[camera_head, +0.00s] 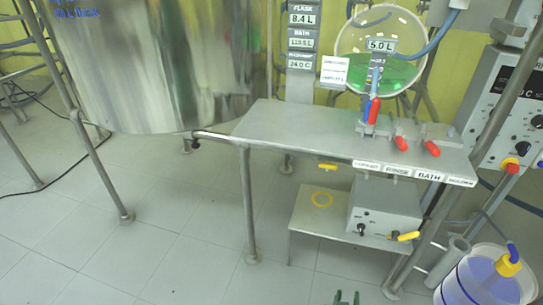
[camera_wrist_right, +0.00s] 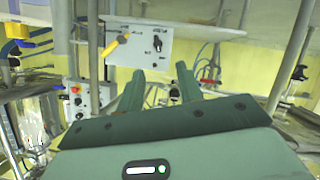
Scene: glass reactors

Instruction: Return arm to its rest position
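My right gripper (camera_head: 346,298) shows only as two small green fingertips at the bottom edge of the head view. In the right wrist view its two green fingers (camera_wrist_right: 159,82) stand apart, with nothing held between them. It is open and empty, clear of the table. The rest of my right arm is hidden below the head view. My left arm and left gripper are in neither view.
A metal table (camera_head: 310,135) with red-handled valves (camera_head: 401,143) stands ahead. Below it, a low shelf (camera_head: 310,228) carries a grey control box (camera_head: 385,208). A blue-filled container (camera_head: 480,280) stands lower right; a steel vessel (camera_head: 160,65) stands left. Floor at lower left is clear.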

